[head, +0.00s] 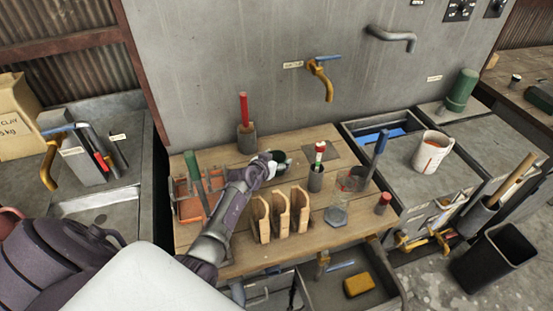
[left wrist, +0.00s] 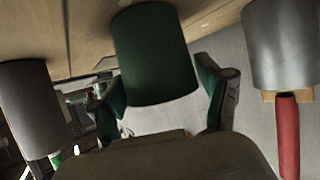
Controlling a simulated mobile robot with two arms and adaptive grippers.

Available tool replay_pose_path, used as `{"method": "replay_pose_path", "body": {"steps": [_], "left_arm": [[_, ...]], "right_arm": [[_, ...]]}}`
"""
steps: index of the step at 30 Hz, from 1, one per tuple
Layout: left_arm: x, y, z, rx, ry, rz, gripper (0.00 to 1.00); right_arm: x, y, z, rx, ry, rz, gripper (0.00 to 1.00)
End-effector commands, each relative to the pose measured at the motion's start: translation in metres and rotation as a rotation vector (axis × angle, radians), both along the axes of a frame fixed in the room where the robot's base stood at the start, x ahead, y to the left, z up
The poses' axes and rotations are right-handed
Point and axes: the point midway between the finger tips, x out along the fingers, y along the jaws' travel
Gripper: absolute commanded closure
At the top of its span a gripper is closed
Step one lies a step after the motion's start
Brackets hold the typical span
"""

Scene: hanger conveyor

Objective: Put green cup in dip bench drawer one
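The green cup (head: 279,160) stands near the back of the wooden bench top (head: 230,160). In the left wrist view the green cup (left wrist: 155,55) is large and central. My left gripper (head: 268,168) is at the cup. In the left wrist view its fingers (left wrist: 160,85) lie along both sides of the cup; whether they press on it I cannot tell. Under the wooden bench's front edge, open compartments show, one (head: 325,292) holding a yellow block (head: 358,286). No label shows which is drawer one. My right gripper is not in view.
A grey pot with a red handle (head: 244,110) stands left of the cup. A pot with red and green tools (head: 316,175) stands right. Wooden holders (head: 282,214) are in front, an orange-red tray (head: 191,208) at left. A brass tap (head: 322,78) hangs above.

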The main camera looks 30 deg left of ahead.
Motion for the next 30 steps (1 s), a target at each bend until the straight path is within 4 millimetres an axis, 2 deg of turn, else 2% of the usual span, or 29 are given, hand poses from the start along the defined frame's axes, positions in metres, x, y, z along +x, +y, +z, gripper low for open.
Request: {"method": "replay_pose_path", "body": {"steps": [14,17,30], "left_arm": [[-0.002,0.000,0.005,0.000,0.000,0.000,0.07],[-0.013,-0.002,0.011,-0.004,0.000,0.001,0.07],[-0.092,-0.007,0.048,-0.001,-0.001,0.000,0.07]], "right_arm": [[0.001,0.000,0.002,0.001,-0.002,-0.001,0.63],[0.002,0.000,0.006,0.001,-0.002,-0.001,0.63],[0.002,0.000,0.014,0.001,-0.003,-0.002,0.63]]}}
